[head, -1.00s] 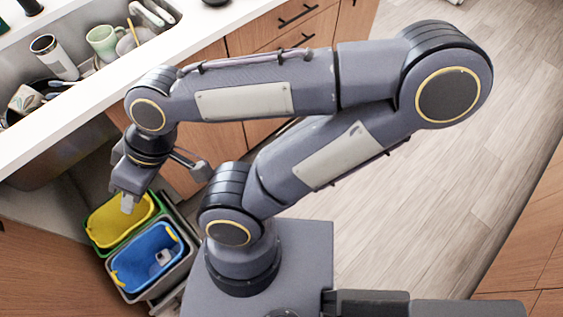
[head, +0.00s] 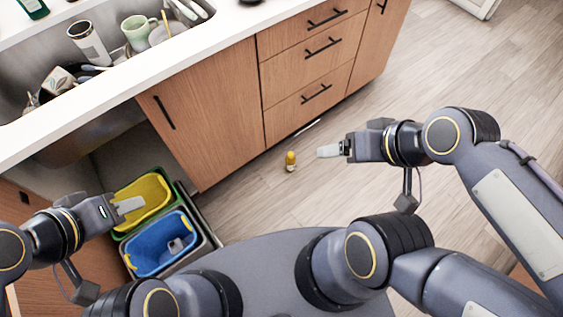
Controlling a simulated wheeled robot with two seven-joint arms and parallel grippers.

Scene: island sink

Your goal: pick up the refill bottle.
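A small yellow-and-white bottle-like object (head: 291,161) stands on the wooden floor in front of the drawers. A green bottle (head: 33,8) is partly cut off at the top left of the counter. I cannot tell for sure which is the refill bottle. My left gripper (head: 130,205) is at the bins, over the edge of the yellow bin (head: 150,189); its pale fingertip shows side-on. My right gripper (head: 329,150) points left above the floor, a little right of the yellow object and apart from it. Its finger opening cannot be made out.
A blue bin (head: 150,258) with a small grey-white item (head: 177,246) inside stands beside the yellow one, under the counter. The sink (head: 105,85) holds a tumbler, a green mug and other dishes. The wooden cabinet (head: 208,122) borders clear floor (head: 440,75).

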